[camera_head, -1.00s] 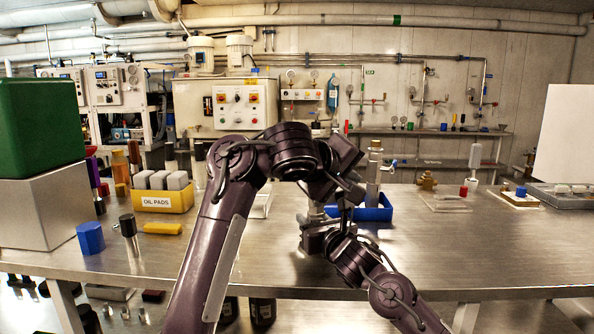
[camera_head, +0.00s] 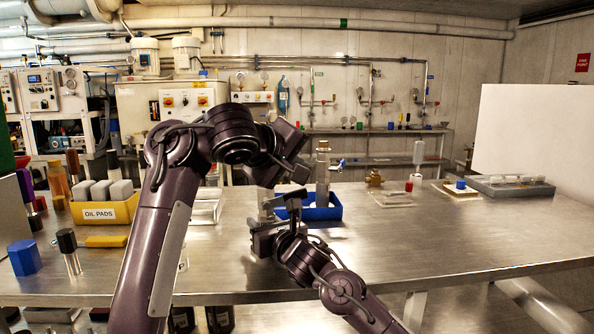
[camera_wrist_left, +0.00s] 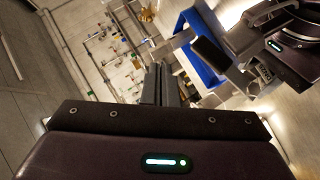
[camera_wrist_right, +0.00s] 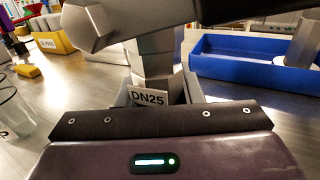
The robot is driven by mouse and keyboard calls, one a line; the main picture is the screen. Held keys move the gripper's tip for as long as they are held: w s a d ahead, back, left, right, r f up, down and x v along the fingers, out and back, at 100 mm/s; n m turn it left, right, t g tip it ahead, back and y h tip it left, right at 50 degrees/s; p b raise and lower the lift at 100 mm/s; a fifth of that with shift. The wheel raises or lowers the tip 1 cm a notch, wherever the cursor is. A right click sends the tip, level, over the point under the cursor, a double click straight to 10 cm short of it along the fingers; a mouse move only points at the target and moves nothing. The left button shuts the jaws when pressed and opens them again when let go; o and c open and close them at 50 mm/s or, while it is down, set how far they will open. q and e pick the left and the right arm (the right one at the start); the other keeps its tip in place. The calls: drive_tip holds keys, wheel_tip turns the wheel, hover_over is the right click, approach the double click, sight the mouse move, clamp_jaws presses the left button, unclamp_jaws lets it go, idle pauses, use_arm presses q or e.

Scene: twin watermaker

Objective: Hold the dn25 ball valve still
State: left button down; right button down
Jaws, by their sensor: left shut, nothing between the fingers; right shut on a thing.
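The dn25 ball valve is a grey metal piece with hexagonal parts, a DN25 tag and a dark lever; its body (camera_wrist_right: 155,60) stands upright in the right wrist view. My right gripper (camera_head: 262,232) is shut on its lower part, just above the bench. In the head view the valve (camera_head: 267,208) is small and partly covered by my arms. My left gripper (camera_wrist_left: 160,85) is shut and empty in the left wrist view, beside a black-sleeved part (camera_wrist_left: 210,52). Its fingertips are hard to make out in the head view, and whether it touches the valve is unclear.
A blue tray (camera_head: 337,212) with a tall metal fitting (camera_head: 322,170) stands just behind the valve. A yellow oil-pads bin (camera_head: 105,212), a blue hexagonal block (camera_head: 24,258) and a black-capped cylinder (camera_head: 68,250) are at left. The bench's right front is clear.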

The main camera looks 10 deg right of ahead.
use_arm(q)
wheel_tip(320, 180, up, 9)
drive_tip(key=shift+f, duration=0.15)
idle(0.5)
